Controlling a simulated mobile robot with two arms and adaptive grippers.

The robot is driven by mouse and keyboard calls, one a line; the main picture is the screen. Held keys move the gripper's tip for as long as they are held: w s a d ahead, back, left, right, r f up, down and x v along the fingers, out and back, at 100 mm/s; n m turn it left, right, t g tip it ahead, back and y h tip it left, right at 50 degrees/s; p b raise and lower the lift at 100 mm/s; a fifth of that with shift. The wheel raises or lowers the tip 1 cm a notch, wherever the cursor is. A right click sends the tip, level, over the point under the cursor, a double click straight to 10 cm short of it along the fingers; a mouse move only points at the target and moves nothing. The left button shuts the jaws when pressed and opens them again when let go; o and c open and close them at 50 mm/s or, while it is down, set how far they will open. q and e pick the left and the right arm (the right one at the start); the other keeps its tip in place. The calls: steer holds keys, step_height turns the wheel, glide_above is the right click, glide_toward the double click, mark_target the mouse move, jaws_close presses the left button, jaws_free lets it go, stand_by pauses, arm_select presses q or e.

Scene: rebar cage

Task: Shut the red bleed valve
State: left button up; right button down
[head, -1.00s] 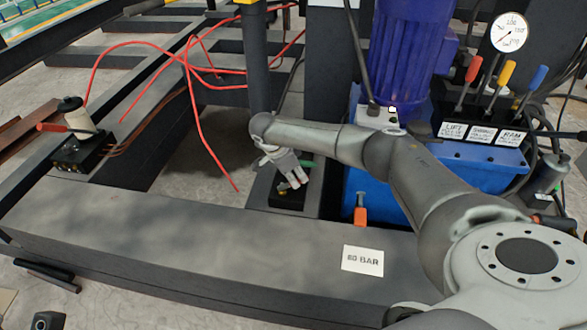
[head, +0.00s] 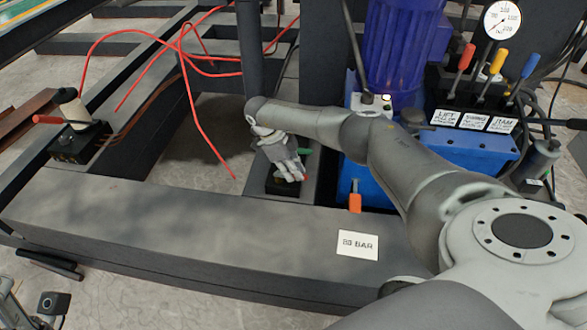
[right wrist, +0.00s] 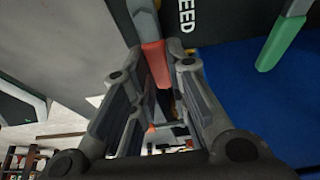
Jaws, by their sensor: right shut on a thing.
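The red bleed valve handle (right wrist: 155,62) shows in the right wrist view between the fingers of my right gripper (right wrist: 157,95), beside a black plate with white letters ending in "EED". In the head view my right gripper (head: 296,171) is low over the black valve block (head: 283,187), in front of the blue tank. It is shut on the red handle, whose body is mostly hidden by the fingers there. A grey part that seems to be my left gripper (head: 14,304) shows at the lower left edge; its fingers are not clear.
A green handle (right wrist: 282,42) sits close beside the right gripper. An orange-handled valve (head: 355,202) stands to the right, near the "80 BAR" card (head: 358,244) on the dark beam. Red hoses (head: 200,118) loop at left. Three coloured levers (head: 490,75) stand at right.

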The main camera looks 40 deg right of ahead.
mark_target(278, 174)
stand_by(0.4)
steer(key=c, duration=1.4)
jaws_free()
steer(key=v, duration=1.2)
steer(key=shift+s, duration=0.1)
